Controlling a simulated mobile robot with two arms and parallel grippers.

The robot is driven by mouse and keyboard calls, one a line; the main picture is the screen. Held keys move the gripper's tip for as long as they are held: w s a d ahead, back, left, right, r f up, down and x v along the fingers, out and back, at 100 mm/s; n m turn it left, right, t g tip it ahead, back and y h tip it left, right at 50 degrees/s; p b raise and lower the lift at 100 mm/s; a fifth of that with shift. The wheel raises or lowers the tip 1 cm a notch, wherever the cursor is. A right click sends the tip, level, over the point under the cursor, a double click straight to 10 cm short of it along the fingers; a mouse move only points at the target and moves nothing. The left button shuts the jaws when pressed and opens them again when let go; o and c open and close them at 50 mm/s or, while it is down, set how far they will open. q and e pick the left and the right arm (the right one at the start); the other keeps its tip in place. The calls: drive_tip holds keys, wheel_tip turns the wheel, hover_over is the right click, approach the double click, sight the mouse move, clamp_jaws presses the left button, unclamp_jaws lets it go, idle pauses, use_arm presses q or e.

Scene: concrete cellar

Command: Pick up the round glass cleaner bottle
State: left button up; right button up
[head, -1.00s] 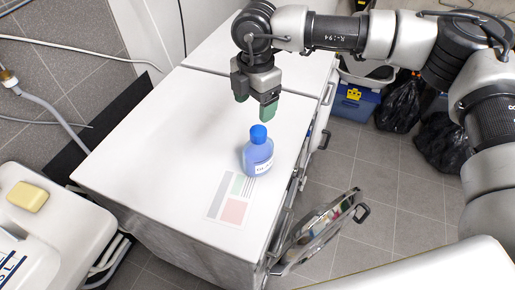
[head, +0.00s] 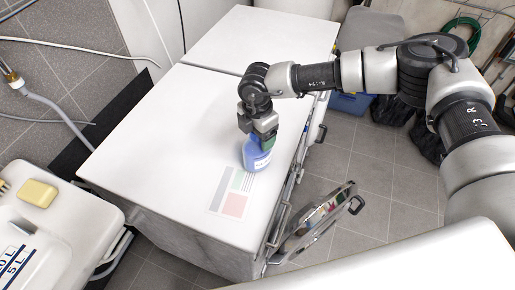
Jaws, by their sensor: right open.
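The round glass cleaner bottle (head: 254,160) is blue with a white label and stands upright on the white cabinet top (head: 190,130). My right gripper (head: 262,140) is directly over it, with its green-padded fingers down at the bottle's upper part. The fingers and wrist hide the bottle's cap and neck. The gripper is open; whether a finger touches the bottle cannot be seen. My left gripper is not in view.
A printed sheet with coloured blocks (head: 232,194) lies in front of the bottle. A yellow sponge or soap block (head: 38,193) sits on a white appliance at left. A shiny panel (head: 314,222) hangs open off the cabinet's right side. Black bags stand on the floor behind my arm.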

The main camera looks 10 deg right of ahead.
clamp_jaws()
idle(0.4)
drive_tip(key=shift+r, duration=0.1)
